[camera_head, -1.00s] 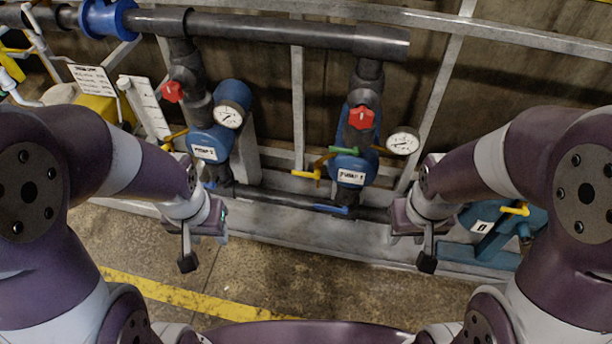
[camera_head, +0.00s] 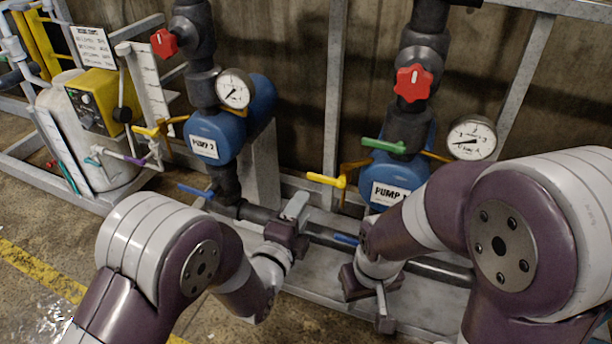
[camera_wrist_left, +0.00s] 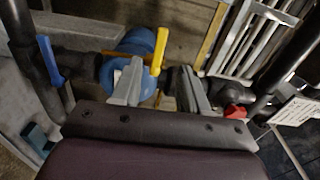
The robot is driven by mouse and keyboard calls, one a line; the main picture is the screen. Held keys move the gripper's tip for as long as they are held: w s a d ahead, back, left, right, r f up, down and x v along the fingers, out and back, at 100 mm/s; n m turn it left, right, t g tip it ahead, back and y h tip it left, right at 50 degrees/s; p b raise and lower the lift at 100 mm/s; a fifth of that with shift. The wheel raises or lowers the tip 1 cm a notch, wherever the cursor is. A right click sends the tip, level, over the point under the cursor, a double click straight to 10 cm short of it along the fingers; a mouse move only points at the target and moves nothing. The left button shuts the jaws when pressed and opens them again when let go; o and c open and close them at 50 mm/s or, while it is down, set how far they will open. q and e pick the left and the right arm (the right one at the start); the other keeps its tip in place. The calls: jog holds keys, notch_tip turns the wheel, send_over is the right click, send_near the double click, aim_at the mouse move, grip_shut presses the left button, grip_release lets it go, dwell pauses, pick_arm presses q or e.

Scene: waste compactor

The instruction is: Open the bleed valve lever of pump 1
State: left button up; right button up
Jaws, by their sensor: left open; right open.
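Pump 1 (camera_head: 390,182) is the blue pump at the right in the head view, its label partly covered by my right arm. A yellow lever (camera_head: 326,180) sticks out to its left, a green lever (camera_head: 383,146) lies across its top, and a blue lever (camera_head: 346,239) is low on the pipe. My left gripper (camera_head: 296,207) is open, below and left of the yellow lever, apart from it. In the left wrist view its open fingers (camera_wrist_left: 160,92) stand before a blue pump body (camera_wrist_left: 120,72) and a yellow lever (camera_wrist_left: 158,52). My right gripper (camera_head: 382,308) is open, low in front of pump 1.
Pump 2 (camera_head: 203,145) stands to the left with its own yellow lever (camera_head: 147,131) and blue lever (camera_head: 195,192). Red knobs (camera_head: 413,83) and gauges (camera_head: 471,138) sit above. A grey frame post (camera_head: 335,90) rises between the pumps. Floor at left is open.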

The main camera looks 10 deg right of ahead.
aim_at(318, 179)
pick_arm(q)
jog(key=b+x, duration=0.3)
jog(key=x, duration=0.8)
jog(key=shift+w+d+f, duration=0.15)
jog(key=shift+w+d, duration=0.35)
jog(key=shift+w, duration=0.15)
grip_shut()
